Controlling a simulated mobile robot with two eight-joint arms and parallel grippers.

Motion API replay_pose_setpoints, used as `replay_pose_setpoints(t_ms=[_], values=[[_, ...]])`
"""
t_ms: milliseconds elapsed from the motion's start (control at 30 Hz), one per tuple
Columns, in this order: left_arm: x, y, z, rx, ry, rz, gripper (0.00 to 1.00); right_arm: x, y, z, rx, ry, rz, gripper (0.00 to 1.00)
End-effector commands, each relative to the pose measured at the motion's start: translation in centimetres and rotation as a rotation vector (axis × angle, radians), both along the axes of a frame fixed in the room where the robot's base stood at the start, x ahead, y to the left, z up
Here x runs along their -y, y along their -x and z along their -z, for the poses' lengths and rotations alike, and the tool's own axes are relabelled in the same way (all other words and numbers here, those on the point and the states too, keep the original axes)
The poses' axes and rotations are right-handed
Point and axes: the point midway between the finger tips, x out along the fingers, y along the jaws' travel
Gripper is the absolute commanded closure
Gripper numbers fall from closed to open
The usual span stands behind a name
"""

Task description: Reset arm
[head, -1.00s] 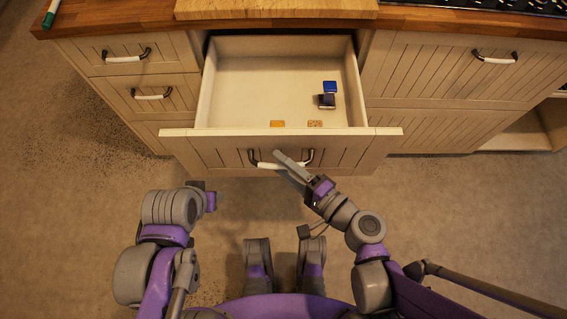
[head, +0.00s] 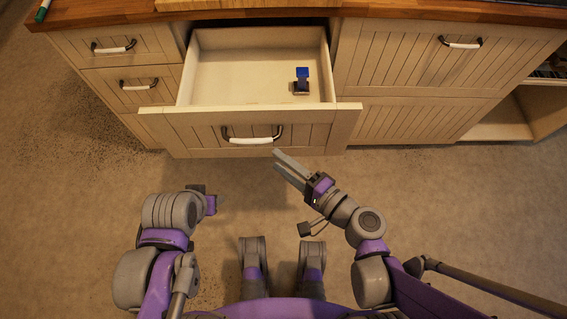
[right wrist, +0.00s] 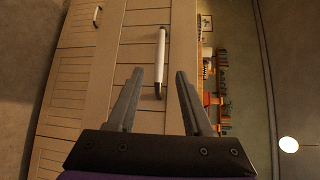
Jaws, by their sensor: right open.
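My right gripper (head: 288,170) is open and empty in the head view, in front of the open drawer (head: 250,127) and just right of and below its handle (head: 252,138). In the right wrist view its two fingers (right wrist: 154,100) stand apart, with the white handle (right wrist: 161,65) beyond them and nothing held. My left arm (head: 170,225) is folded at the left of the head view. The fingers of the left gripper do not show clearly.
The open drawer holds a blue box (head: 302,72) and a small dark item (head: 301,86) at its right side. A green marker (head: 43,10) lies on the wooden countertop (head: 100,18). The floor between me and the cabinet is clear.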

Motion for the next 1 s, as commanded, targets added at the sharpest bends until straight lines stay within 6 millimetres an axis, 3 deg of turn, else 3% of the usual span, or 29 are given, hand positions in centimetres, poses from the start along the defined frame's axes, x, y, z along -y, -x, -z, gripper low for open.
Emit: replay_pose_setpoints(t_ms=[733,867,1000], values=[[0.0,0.0,-0.1,0.0,0.0,0.0,0.5,0.0,-0.1,0.0,0.001,0.01,-0.004,0.49],[0.0,0.0,-0.1,0.0,0.0,0.0,0.5,0.1,0.2,0.9,0.008,0.12,-0.038,0.49],[0.0,0.0,-0.1,0.0,0.0,0.0,0.5,1.1,0.9,3.3,0.015,0.396,-0.124,0.49]])
